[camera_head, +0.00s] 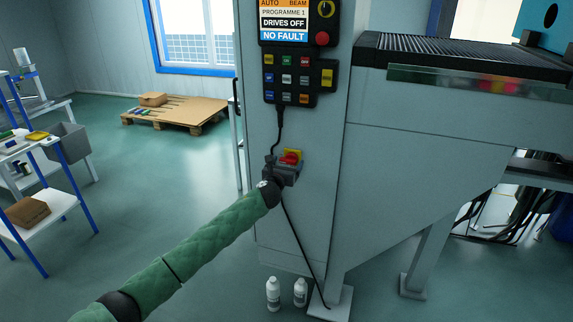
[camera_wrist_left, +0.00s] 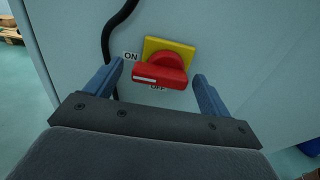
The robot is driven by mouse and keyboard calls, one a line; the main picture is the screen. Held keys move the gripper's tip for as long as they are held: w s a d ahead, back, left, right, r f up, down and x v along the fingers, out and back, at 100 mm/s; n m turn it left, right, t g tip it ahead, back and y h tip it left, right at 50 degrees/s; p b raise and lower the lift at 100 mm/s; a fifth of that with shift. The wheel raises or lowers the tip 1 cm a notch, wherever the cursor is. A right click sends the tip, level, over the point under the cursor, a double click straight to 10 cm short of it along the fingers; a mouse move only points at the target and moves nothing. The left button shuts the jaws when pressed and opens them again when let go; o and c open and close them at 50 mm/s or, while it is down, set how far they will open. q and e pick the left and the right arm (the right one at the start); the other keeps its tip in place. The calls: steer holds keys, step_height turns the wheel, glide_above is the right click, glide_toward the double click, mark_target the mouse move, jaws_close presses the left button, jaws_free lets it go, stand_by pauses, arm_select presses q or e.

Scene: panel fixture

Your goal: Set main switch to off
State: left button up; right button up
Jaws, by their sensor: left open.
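The main switch (camera_wrist_left: 162,68) is a red rotary handle on a yellow plate, on the pale cabinet side. Its handle lies roughly level, slightly tilted, with a white mark at its left end beside the ON label (camera_wrist_left: 131,56). The OFF label (camera_wrist_left: 158,88) is partly hidden below the handle. My left gripper (camera_wrist_left: 158,82) is open, with one blue finger on each side of the handle; I see no clear contact. In the head view the switch (camera_head: 291,158) shows just above my left gripper (camera_head: 282,169). My right gripper is not in view.
A control pendant (camera_head: 290,78) hangs above the switch, its screen reading DRIVES OFF and NO FAULT. Its black cable (camera_wrist_left: 107,38) runs down left of the switch. White bottles (camera_head: 273,293) stand on the floor by the cabinet foot. Open floor lies to the left.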

arm_select(q)
steer(key=c, duration=1)
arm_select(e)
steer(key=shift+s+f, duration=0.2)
arm_select(q)
steer(key=shift+n, duration=0.4)
steer(key=n, duration=0.3)
steer(key=shift+f+n, duration=0.15)
steer(key=shift+n, duration=0.25)
steer(key=n, duration=0.2)
steer(key=shift+d+f+n, duration=0.1)
steer(key=shift+n, duration=0.3)
steer(key=n, duration=1)
steer(key=shift+d+f, duration=0.15)
steer(key=shift+f, duration=0.05)
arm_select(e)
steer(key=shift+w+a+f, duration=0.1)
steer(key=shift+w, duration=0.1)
arm_select(q)
steer(key=shift+n, duration=0.4)
